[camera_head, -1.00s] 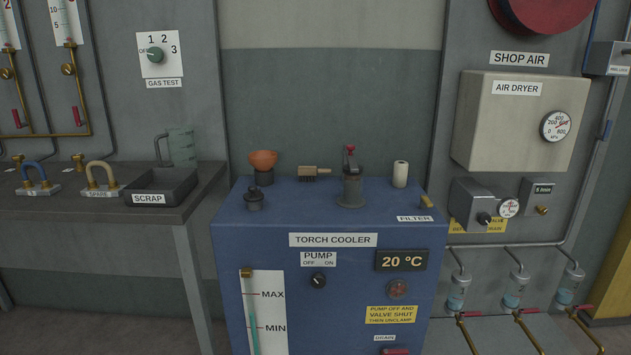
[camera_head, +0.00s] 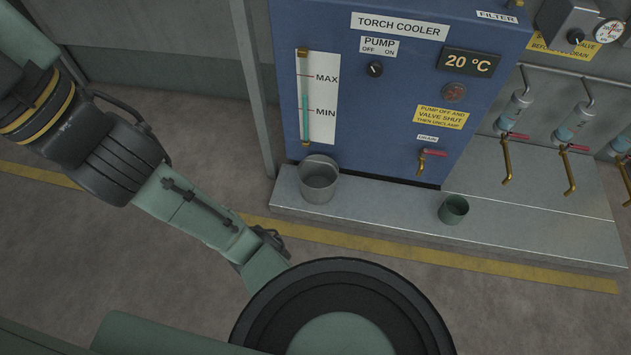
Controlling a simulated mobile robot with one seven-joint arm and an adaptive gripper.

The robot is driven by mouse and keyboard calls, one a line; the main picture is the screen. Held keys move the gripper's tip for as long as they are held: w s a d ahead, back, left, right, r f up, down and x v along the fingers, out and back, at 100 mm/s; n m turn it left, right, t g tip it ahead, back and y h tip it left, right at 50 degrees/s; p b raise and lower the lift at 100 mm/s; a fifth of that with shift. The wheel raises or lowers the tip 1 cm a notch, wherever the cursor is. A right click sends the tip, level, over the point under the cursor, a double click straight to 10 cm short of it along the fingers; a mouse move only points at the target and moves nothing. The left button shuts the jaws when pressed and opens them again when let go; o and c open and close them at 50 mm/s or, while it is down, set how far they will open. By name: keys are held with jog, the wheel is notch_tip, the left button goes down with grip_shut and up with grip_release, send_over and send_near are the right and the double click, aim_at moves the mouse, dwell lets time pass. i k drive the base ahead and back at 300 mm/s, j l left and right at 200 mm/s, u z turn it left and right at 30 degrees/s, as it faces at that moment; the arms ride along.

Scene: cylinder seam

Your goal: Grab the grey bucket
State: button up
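The grey bucket (camera_head: 318,184) stands upright on a low metal ledge (camera_head: 400,211), at the front left foot of the blue torch cooler (camera_head: 400,100). Its open top faces up, and I see nothing in it. My arm crosses the left of the view, to the left of the bucket and apart from it. My gripper's fingers do not show in this view.
A small green cup (camera_head: 453,209) stands on the ledge to the right, below the cooler's red-handled drain valve (camera_head: 432,153). Several brass drain taps (camera_head: 506,160) hang farther right. The floor in front is clear.

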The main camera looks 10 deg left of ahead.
aim_at(318, 175)
jog(key=l+u, duration=0.1)
jog(key=u, duration=0.25)
jog(key=l+u, duration=0.15)
jog(key=u, duration=0.2)
jog(key=l+u, duration=0.1)
jog(key=u, duration=0.3)
jog(key=l+u, duration=0.2)
jog(key=l, duration=0.2)
jog(key=k+l+u, duration=0.2)
jog(key=l, duration=0.15)
jog(key=l+u, duration=0.2)
jog(key=l, duration=0.2)
jog(key=k+l, duration=0.1)
jog(key=l, duration=0.25)
jog(key=k+l, duration=0.1)
jog(key=l, duration=0.3)
jog(key=k+l+u, duration=0.1)
jog(key=l, duration=0.25)
jog(key=i+l, duration=0.35)
jog(key=l, duration=0.05)
